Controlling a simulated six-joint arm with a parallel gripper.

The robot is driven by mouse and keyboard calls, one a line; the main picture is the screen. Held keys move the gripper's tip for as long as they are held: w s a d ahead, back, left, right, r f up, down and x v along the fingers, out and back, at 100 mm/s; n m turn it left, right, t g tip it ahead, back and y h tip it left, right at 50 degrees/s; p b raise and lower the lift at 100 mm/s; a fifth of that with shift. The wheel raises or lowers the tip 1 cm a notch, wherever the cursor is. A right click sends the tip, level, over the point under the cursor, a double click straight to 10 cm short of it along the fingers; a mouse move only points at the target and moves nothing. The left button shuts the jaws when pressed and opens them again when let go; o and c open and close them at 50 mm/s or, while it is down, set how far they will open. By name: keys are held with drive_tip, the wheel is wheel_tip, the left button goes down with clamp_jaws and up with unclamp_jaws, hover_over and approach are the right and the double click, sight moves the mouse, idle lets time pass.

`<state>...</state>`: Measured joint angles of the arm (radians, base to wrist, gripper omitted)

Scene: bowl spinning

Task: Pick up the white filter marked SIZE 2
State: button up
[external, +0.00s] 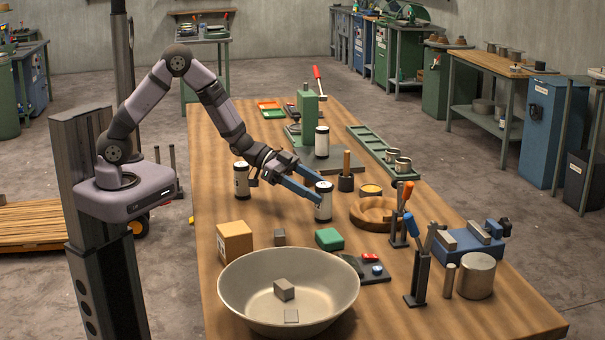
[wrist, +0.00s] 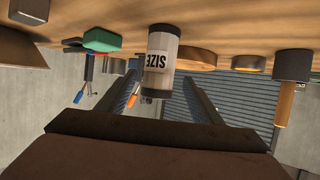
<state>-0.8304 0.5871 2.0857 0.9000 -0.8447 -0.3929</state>
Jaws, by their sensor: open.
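A white filter (external: 323,207) with dark ends stands upright on the wooden table near its middle. My gripper (external: 317,188) is open at this filter, with its blue fingers reaching to its upper part. In the wrist view, which looks upside down, the filter (wrist: 161,58) lies between the two finger lines, and its label reads SIZE; the number is not visible. Two similar white filters stand on the table, one to the left (external: 241,181) under my forearm and one farther back (external: 321,142); their markings are too small to read.
A large metal bowl (external: 235,280) holding small grey blocks stands at the front. A wooden ring (external: 372,224), a dark holder with a wooden handle (external: 346,183) and a green block (external: 329,239) lie close to the filter. A green rack (external: 378,153) and upright tools (external: 418,275) stand to the right.

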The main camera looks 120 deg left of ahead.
drive_tip(key=shift+p+x, duration=0.95)
drive_tip(key=shift+x, duration=2.2)
drive_tip(key=shift+d, duration=0.1)
drive_tip(key=c, duration=1.2)
